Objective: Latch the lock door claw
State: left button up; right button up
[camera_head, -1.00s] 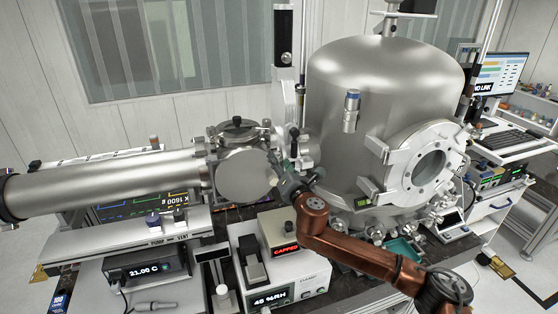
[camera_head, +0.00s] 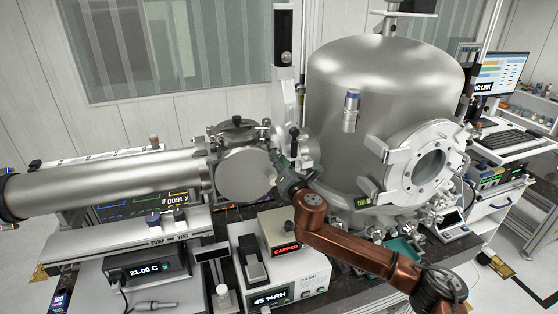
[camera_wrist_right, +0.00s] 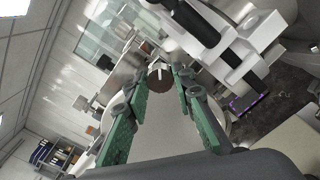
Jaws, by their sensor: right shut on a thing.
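The lock door (camera_head: 243,176) is a round grey metal disc at the end of the long horizontal tube. It looks closed against its flange. My right gripper (camera_head: 277,163) is at the right edge of this door, its green fingers partly hidden by the wrist. In the right wrist view, the green fingertips (camera_wrist_right: 161,84) close around a small dark brown round end with a pale stub, which I take to be the lock door claw (camera_wrist_right: 160,76). Most of the claw is hidden, and I cannot tell whether it is latched. My left gripper is not in view.
The large steel chamber (camera_head: 375,100) with a round port (camera_head: 428,165) stands close to the right of my gripper. A black-handled valve (camera_head: 294,134) rises just above it. A box reading CAPPED (camera_head: 285,232) and other instruments sit below.

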jog(key=shift+m, duration=0.3)
grip_shut()
jog(key=shift+f+m+p, duration=0.15)
jog(key=shift+m+p, duration=2.55)
jog(key=shift+m, duration=6)
